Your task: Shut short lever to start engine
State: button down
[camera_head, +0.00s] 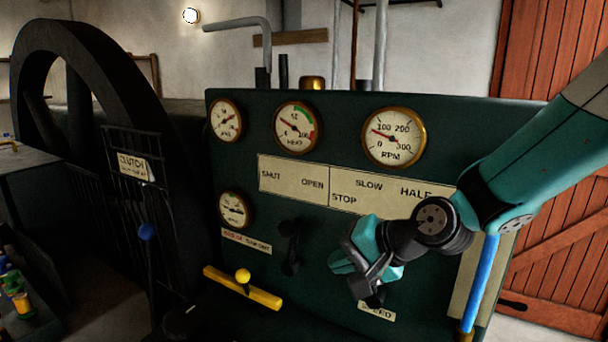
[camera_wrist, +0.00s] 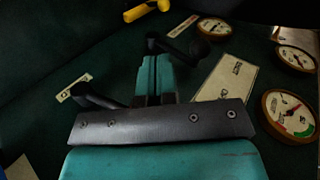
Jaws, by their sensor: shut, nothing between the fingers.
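A short black lever (camera_head: 290,247) stands on the dark green panel below the plate marked SHUT and OPEN (camera_head: 292,182). A black lever, apparently the same one, shows by my fingertips in the wrist view (camera_wrist: 180,46); I cannot tell whether they touch it. My gripper (camera_head: 338,262) is shut and empty, right of that lever in the head view. Its teal fingers also show in the wrist view (camera_wrist: 152,62). A second black lever (camera_wrist: 95,95) is by the small label at left in the wrist view. In the head view my gripper mostly hides it, above the SPEED label (camera_head: 376,312).
A yellow bar with a round knob (camera_head: 242,286) sticks out at lower left of the panel. A blue-knobbed lever (camera_head: 147,232) stands by the CLUTCH sign (camera_head: 133,166) and flywheel (camera_head: 90,60). A blue rod (camera_head: 480,285) is at right. Several brass gauges, including RPM (camera_head: 394,136), line the panel.

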aim_at(295, 229)
jog(key=w+r+m+t+p, duration=0.2)
jog(key=w+r+m+p, duration=0.2)
jog(key=w+r+p, duration=0.15)
jog(key=p+x, duration=0.1)
jog(key=x, duration=0.2)
jog(key=p+x, duration=0.1)
jog(key=x, duration=0.2)
jog(key=p+x, duration=0.1)
jog(key=x, duration=0.2)
jog(key=shift+w+f, duration=0.3)
jog(key=shift+f, duration=0.15)
jog(key=shift+w+r, duration=0.1)
jog(key=shift+r, duration=0.05)
